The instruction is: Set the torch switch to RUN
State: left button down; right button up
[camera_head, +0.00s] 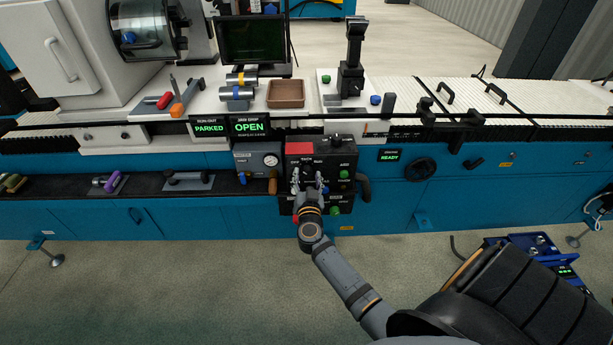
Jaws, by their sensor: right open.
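A black control panel (345,160) stands on the front of the blue welder bench, with a red block, green buttons and small white labels too small to read surely. The torch switch seems to be the dark knob near the panel's upper middle, partly behind my gripper; its setting cannot be read. My right gripper (308,181) is open in front of the panel's left half, its fingertips pointing up just below the labels. Whether it touches the knob I cannot tell. My left gripper is not in view.
A pressure gauge box (258,161) with a wooden-handled lever sits just left of the panel. A black hose or handle (364,187) curves out at its right. A black handwheel (419,169) is farther right. Displays read PARKED, OPEN (250,127) and READY (390,156).

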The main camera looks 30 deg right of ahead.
jog(key=shift+w+d, duration=0.3)
jog(key=shift+w, duration=0.2)
jog(key=shift+c, duration=0.2)
jog(key=c, duration=1.1)
